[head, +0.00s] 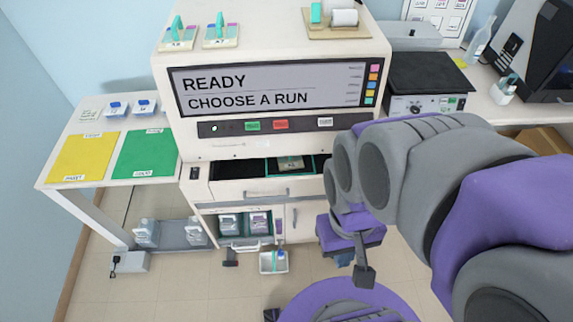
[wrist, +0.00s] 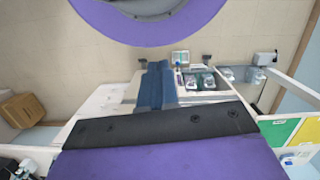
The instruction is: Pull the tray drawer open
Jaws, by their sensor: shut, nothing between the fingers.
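The tray drawer (head: 235,188) is a white front with a grey bar handle (head: 266,193), low on the white staining machine. A dark interior with a small pale-green item (head: 290,163) shows above and behind the front; I cannot tell exactly how far out the drawer stands. My gripper (head: 345,258) points down to the right of the handle and clear of it, over the floor in the head view. Its blue fingers (wrist: 157,72) are together and empty in the wrist view. My arm hides the drawer's right end in the head view.
Below the drawer are an open shelf of bottles (head: 243,224) and a cabinet door (head: 297,218). A small white bin (head: 273,262) stands on the floor. The machine's screen (head: 275,90) reads READY, CHOOSE A RUN. A side table (head: 108,108) with yellow and green mats stands left.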

